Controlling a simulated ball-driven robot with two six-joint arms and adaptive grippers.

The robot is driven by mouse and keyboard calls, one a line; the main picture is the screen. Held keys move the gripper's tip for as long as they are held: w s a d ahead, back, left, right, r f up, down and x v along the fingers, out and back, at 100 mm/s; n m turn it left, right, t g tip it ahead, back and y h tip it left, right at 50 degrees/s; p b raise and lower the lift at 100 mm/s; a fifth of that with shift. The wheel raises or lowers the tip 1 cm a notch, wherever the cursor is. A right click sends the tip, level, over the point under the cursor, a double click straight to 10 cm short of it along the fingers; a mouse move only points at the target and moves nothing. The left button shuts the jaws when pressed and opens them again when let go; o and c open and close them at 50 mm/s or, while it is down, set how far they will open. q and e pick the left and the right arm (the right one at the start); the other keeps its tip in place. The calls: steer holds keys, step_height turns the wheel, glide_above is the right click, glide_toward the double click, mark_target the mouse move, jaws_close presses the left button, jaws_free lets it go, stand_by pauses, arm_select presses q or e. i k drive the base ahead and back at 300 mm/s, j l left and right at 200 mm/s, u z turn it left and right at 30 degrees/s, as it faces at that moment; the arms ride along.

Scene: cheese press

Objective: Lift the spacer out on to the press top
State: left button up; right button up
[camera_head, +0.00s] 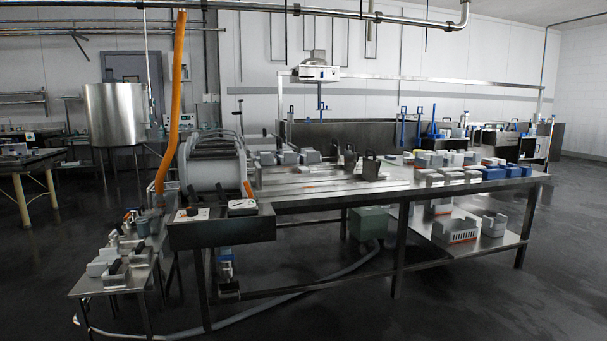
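A machine that looks like the press (213,168) stands at the left end of a long steel table, with rounded grey sides and dark bars across its top. A control box (222,232) with a dial and dark knobs is fixed at its front. I cannot single out the spacer; the inside of the press is too small and dark to read. Neither of my grippers shows in the head view.
The steel table (300,200) carries grey blocks, two dark handled pieces (370,168) and blue and white blocks at right. A small side table (72,290) holds grey pieces. A hose (330,274) lies on the floor. The right foreground floor is clear.

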mark_target(304, 169)
steer(key=i+l, duration=0.25)
steer(key=i, duration=0.25)
steer(key=i+l, duration=0.25)
steer(key=i, duration=0.2)
steer(key=i+l, duration=0.25)
steer(key=i, duration=0.25)
steer(key=i+l, duration=0.25)
steer(key=i, duration=0.2)
steer(key=i+l, duration=0.25)
steer(key=i, duration=0.25)
steer(key=i+l, duration=0.25)
steer(key=i, duration=0.25)
steer(key=j+u, duration=0.05)
